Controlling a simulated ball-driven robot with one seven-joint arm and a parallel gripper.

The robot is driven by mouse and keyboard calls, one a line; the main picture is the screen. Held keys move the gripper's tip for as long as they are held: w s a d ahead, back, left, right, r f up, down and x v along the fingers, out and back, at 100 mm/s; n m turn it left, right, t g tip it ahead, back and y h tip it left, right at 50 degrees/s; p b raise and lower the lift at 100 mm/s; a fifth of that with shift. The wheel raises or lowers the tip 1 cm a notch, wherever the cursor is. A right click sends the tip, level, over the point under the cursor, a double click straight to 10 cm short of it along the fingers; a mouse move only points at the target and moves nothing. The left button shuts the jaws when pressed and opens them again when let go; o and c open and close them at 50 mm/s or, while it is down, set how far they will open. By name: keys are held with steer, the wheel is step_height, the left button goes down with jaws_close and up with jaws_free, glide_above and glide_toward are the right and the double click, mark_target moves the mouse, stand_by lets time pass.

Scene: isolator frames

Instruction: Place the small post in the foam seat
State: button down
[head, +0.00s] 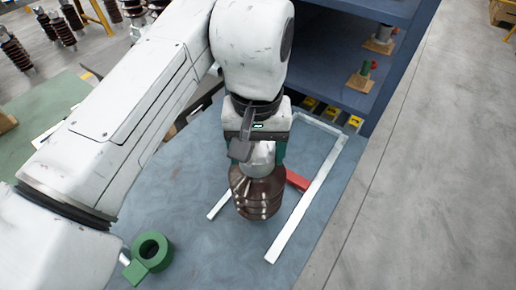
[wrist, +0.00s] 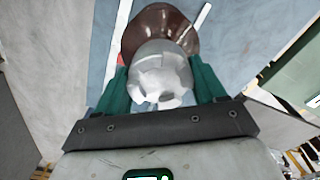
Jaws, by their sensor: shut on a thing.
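The small post is a brown ribbed insulator (head: 257,195) with a pale metal cap, hanging upright below my gripper (head: 259,153) in the head view. In the wrist view my gripper (wrist: 161,88) has its two green fingers shut on either side of the metal cap (wrist: 160,70), with the brown ribbed body (wrist: 150,22) beyond it. The post is over the blue-grey table, within the white strip outline. I cannot tell whether its base touches anything. I cannot make out a foam seat in either view; the post hides what is under it.
White strips (head: 308,200) form an outline on the blue-grey table (head: 200,262). A red bar (head: 297,180) lies behind the post. A green ring with a block (head: 152,252) is at lower left. A blue shelf (head: 340,98) with wood-based parts (head: 360,82) stands behind. Grey floor is clear at right.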

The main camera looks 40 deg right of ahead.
steer(key=shift+f+b, duration=0.45)
steer(key=shift+f, duration=0.15)
steer(key=shift+c, duration=0.5)
jaws_free()
steer(key=shift+f, duration=0.1)
step_height(320, 180, up, 10)
steer(key=p, duration=0.9)
steer(key=shift+r+p, duration=0.5)
steer(key=shift+r, duration=0.55)
steer(key=shift+d, duration=0.1)
